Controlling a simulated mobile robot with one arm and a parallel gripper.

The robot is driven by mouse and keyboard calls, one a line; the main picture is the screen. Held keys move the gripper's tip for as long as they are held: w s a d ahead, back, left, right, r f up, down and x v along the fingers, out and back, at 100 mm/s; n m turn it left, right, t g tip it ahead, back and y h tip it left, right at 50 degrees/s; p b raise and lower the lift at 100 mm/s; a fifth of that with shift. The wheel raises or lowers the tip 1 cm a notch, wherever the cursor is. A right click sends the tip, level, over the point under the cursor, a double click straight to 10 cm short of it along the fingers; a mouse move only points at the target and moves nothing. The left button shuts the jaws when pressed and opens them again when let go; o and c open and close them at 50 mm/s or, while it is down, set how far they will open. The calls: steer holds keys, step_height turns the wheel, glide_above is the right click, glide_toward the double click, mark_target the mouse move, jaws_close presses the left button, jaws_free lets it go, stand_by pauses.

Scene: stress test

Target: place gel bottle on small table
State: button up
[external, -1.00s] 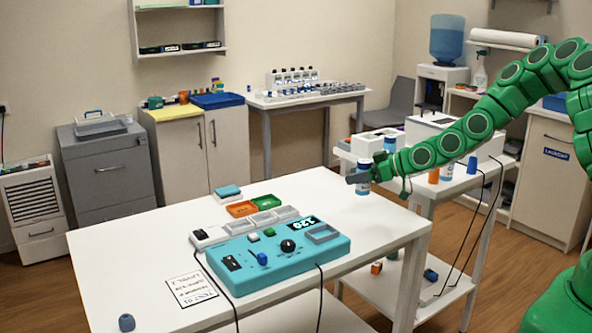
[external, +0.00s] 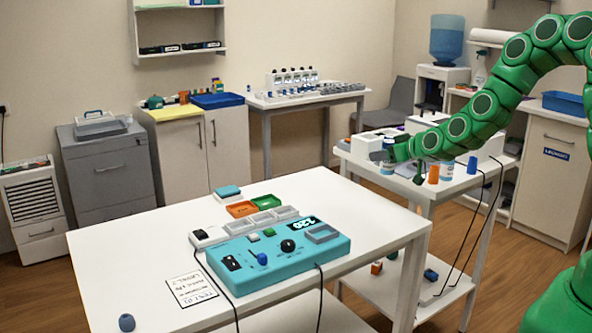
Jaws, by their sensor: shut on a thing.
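My gripper (external: 380,157) is over the small white table (external: 440,188) at the right. It is shut on the gel bottle (external: 388,169), a small blue and white bottle that looks upright. The jaws and my arm hide its upper part. I cannot tell whether its base touches the tabletop or hangs just above it.
A blue and white bottle (external: 446,171), an orange container (external: 433,174) and a blue container (external: 472,165) stand on the small table. White boxes (external: 366,146) stand behind. The large white table (external: 385,221) holds a teal device (external: 270,256); its right end is clear.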

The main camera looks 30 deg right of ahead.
steer(key=s+a+n+g+y, duration=0.2)
steer(key=s+a+n+y, duration=0.15)
steer(key=a, duration=0.45)
steer(key=s+a+n+g+y, duration=0.2)
steer(key=a+n+y, duration=0.25)
steer(key=a, duration=0.35)
steer(key=w+a+f, duration=0.1)
steer(key=w+f, duration=0.2)
steer(key=w, duration=0.1)
steer(key=w+a+f, duration=0.1)
steer(key=w+f, duration=0.2)
steer(key=w, duration=0.1)
steer(key=w+a+f, duration=0.1)
steer(key=w+f, duration=0.2)
steer(key=w, duration=0.1)
steer(key=shift+w, duration=0.2)
steer(key=shift+w+a+f, duration=0.1)
steer(key=shift+w+f, duration=0.25)
steer(key=shift+f, duration=0.2)
steer(key=shift+w+f, duration=0.1)
steer(key=shift+f, duration=1.45)
steer(key=shift+f, duration=0.2)
